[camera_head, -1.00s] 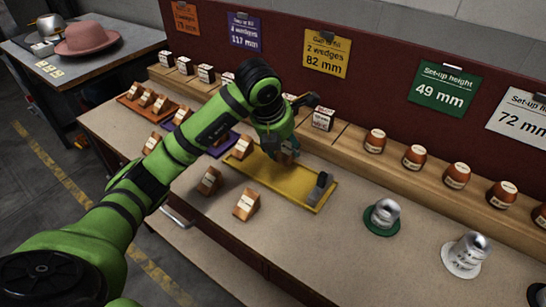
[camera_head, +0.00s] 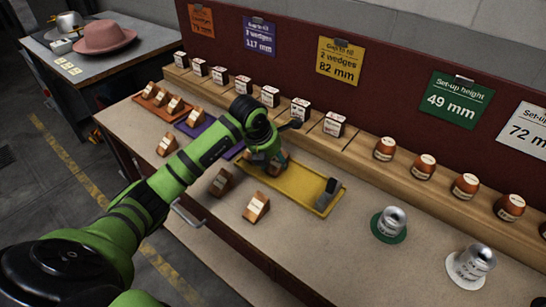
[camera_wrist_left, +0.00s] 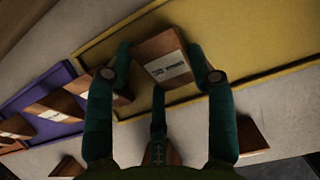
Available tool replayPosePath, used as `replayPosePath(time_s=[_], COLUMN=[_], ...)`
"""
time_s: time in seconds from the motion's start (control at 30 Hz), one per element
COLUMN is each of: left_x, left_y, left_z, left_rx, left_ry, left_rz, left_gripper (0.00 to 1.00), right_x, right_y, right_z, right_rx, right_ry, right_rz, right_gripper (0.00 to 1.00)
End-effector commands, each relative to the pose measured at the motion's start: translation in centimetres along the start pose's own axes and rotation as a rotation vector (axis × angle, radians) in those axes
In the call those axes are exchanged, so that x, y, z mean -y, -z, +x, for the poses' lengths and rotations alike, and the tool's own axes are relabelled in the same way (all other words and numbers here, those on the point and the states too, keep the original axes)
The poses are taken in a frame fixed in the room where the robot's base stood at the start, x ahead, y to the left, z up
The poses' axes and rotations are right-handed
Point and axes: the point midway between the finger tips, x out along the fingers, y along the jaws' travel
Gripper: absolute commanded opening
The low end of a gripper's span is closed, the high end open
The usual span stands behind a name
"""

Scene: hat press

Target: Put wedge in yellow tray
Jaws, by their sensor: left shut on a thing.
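My left gripper (camera_head: 277,164) is shut on a brown wedge (camera_wrist_left: 160,58) with a white label. It holds the wedge at the left end of the yellow tray (camera_head: 298,187). In the left wrist view the wedge sits between the two fingers, in front of the tray floor (camera_wrist_left: 270,45). Whether it touches the tray I cannot tell. Another wedge (camera_wrist_left: 122,98) shows partly behind the left finger, near the tray's edge. A dark grey block (camera_head: 327,194) stands at the tray's right end. My right gripper is not in view.
Loose wedges lie in front of the trays, including one (camera_head: 221,182) and another (camera_head: 257,206). A purple tray (camera_wrist_left: 62,72) and an orange tray with wedges lie to the left. A wooden ledge with blocks runs behind.

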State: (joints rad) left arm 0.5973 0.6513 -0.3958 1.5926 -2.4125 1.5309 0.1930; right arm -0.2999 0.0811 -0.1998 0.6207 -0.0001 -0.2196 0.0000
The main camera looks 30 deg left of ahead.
Motion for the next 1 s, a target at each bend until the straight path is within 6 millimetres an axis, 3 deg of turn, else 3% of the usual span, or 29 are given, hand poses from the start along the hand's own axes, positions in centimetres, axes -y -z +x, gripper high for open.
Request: replayPosePath(time_s=[0.17,0.2,0.23,0.27,0.7,1.0], left_x=[0.0,0.0,0.0,0.0,0.0,-0.1], left_y=[0.2,0.1,0.1,0.1,-0.1,-0.1], left_z=[0.4,0.3,0.3,0.3,-0.4,-6.3], left_rx=[0.000,0.000,0.000,0.000,0.002,0.005], left_ry=[0.000,0.000,0.000,0.000,0.000,-0.003], left_rz=[0.000,0.000,-0.001,-0.001,0.000,0.003], left_gripper=[0.17,0.63,0.75,0.79,0.79,0.79], right_x=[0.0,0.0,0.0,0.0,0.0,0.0], right_y=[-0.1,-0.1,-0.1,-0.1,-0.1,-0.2], right_z=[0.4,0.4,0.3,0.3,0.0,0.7], right_rx=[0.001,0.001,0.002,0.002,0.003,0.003], right_ry=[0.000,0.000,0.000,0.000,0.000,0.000], right_rz=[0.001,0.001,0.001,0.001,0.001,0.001], right_gripper=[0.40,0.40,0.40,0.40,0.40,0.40])
